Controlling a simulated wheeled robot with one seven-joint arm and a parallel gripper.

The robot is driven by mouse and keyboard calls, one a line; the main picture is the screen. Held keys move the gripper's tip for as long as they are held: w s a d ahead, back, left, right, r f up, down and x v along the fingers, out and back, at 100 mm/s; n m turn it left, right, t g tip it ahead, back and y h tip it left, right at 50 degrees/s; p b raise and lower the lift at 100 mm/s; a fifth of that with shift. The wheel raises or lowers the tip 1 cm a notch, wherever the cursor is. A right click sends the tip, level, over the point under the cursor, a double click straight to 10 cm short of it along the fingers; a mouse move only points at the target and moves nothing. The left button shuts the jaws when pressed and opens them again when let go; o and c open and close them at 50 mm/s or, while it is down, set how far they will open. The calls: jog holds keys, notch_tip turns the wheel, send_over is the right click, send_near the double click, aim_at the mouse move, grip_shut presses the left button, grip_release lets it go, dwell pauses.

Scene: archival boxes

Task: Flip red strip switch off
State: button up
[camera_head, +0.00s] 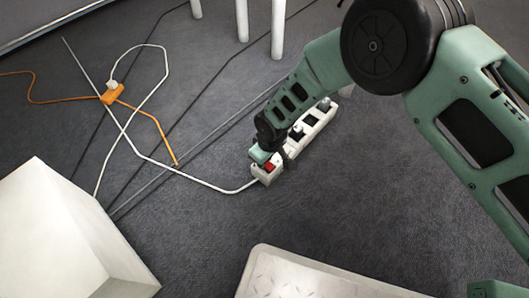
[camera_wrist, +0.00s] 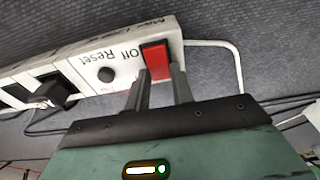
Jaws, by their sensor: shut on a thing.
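A white power strip (camera_head: 313,122) lies on the carpet, in the middle of the head view. Its red switch (camera_head: 269,167) is at the near end, where the white cord joins. In the wrist view the red switch (camera_wrist: 156,60) sits beside the "Off Reset" lettering and a round black button (camera_wrist: 105,74). My gripper (camera_head: 276,156) is down at that end of the strip. In the wrist view my gripper (camera_wrist: 161,74) has one finger on each side of the switch, closed on it. The fingers partly hide its lower edge. I cannot tell which way the switch is tipped.
Black plugs (camera_wrist: 56,88) sit in the strip's sockets. A white cord (camera_head: 205,183) runs left toward an orange connector (camera_head: 112,93). A white box (camera_head: 60,235) stands at lower left, a pale panel (camera_head: 320,280) at the bottom, and white legs (camera_head: 242,20) at the top.

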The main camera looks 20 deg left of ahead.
aim_at(271, 168)
dwell(0.3)
jog(key=o, duration=1)
jog(key=shift+s+d+r+p, duration=0.15)
jog(key=shift+d+r+p, duration=0.25)
jog(key=shift+r+p, duration=1.85)
jog(key=shift+s+d+r+p, duration=0.2)
jog(key=shift+d+r+p, duration=0.5)
jog(key=shift+r, duration=2.75)
jog(key=shift+s+d+r+p, duration=0.15)
jog(key=shift+r+p, duration=1.7)
jog(key=shift+r, duration=1)
